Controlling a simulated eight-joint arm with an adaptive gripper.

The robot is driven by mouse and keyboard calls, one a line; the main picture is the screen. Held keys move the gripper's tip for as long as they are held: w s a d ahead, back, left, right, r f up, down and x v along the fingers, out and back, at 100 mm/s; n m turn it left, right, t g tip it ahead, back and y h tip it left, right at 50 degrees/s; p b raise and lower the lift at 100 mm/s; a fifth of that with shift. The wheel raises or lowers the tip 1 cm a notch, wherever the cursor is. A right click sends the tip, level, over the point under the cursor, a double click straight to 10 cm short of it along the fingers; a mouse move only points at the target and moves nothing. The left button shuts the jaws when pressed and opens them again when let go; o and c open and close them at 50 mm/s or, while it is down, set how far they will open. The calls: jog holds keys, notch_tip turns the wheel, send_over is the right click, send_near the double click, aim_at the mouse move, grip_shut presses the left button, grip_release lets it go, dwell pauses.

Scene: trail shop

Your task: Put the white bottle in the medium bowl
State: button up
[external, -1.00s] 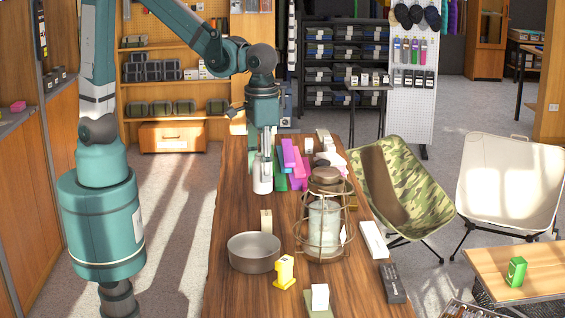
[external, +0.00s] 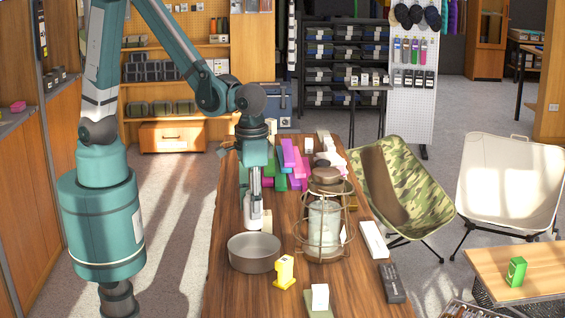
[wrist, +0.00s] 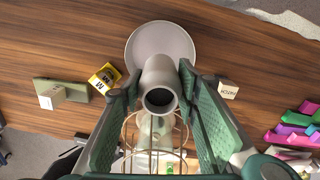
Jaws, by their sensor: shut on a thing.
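The white bottle (external: 253,222) is upright in my gripper (external: 254,205), which is shut on it. In the wrist view the bottle (wrist: 160,84) sits between the two green fingers of my gripper (wrist: 158,110). The medium bowl (external: 254,264) is a grey-brown round bowl on the wooden table, just in front of the bottle in the external view. In the wrist view the bowl (wrist: 160,34) lies beyond the bottle, partly hidden by it. The bowl looks empty where its inside shows.
A caged lantern (external: 324,225) stands right of the bowl. A yellow block (external: 284,272) and a white box on a green base (external: 320,297) are in front. A small cream block (wrist: 228,89) is beside the gripper. Colourful boxes (external: 289,155) lie farther back.

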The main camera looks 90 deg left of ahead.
aim_at(254, 227)
jog(key=shift+f, duration=0.6)
jog(key=shift+f+b, duration=0.4)
jog(key=shift+f, duration=2.5)
jog(key=shift+f, duration=0.1)
jog(key=shift+f, duration=2)
jog(key=shift+f+b, duration=0.2)
jog(key=shift+b, duration=0.25)
jog(key=o, duration=1)
jog(key=shift+r, duration=0.25)
jog(key=shift+r+p, duration=0.95)
jog(key=shift+r, duration=5)
